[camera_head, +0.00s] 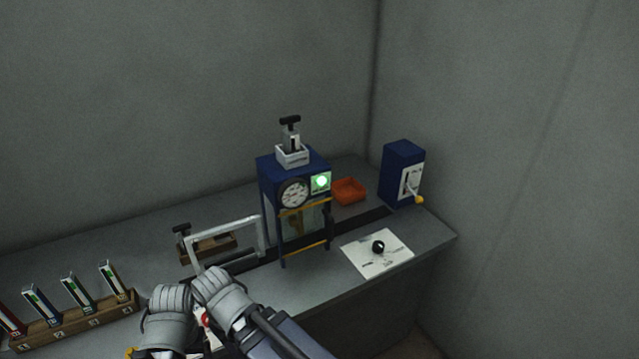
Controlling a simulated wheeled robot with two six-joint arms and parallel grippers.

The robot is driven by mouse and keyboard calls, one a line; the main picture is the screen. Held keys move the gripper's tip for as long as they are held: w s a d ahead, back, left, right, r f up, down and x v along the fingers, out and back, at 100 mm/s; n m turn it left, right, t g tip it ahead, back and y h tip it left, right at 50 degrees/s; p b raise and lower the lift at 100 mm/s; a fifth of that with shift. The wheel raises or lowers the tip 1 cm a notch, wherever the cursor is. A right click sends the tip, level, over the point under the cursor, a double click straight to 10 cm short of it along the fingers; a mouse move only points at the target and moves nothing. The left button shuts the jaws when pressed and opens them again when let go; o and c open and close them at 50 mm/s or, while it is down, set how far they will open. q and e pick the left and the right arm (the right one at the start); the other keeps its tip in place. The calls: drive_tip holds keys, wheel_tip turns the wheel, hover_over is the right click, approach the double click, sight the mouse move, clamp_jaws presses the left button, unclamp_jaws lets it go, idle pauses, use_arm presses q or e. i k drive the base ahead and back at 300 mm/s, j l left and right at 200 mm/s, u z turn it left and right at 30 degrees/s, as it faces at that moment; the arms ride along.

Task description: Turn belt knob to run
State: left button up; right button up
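The belt knob (378,247) is a small black round knob on a white plate (365,261) with small markings too small to read. The plate lies on the grey counter, right of the blue machine. My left gripper (168,305) and my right gripper (215,287) are close together at the lower middle left, well to the left of the knob and apart from it. Their fingertips are not clear, so I cannot tell whether they are open. A light grey square frame (224,233) stands just behind them; I cannot tell whether either gripper touches it.
A blue machine (278,168) with a dial (293,193) and lit green lamp (321,181) stands mid-counter. An orange tray (348,190) and a blue box (402,168) with a yellow-tipped lever (419,199) are right of it. A wooden rack (90,322) holds several slim items at left.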

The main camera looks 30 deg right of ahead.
sight(378, 246)
drive_tip(key=z, duration=1.45)
